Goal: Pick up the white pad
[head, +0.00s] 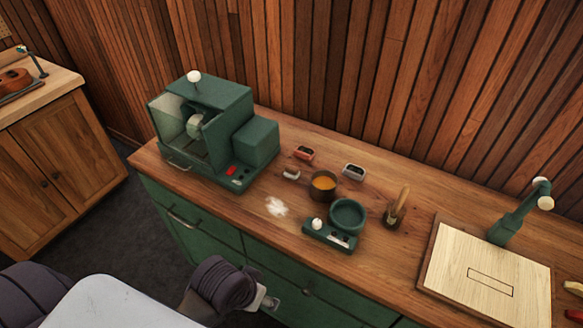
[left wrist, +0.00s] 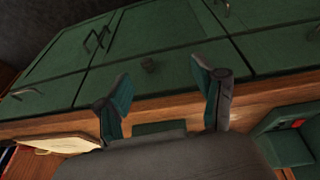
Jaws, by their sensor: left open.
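A small whitish pad (head: 291,174) lies on the wooden counter, right of the green machine's base and left of the brown cup. It is too small to make out in detail. In the left wrist view I cannot make out the pad. My left gripper (left wrist: 163,82) is open and empty, its two fingers spread before the green drawer fronts. In the head view the left arm's dark wrist shows low in front of the counter, well short of the pad; the fingertips are not clear there. My right gripper is not in view.
A pale board (head: 480,278) is at right.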

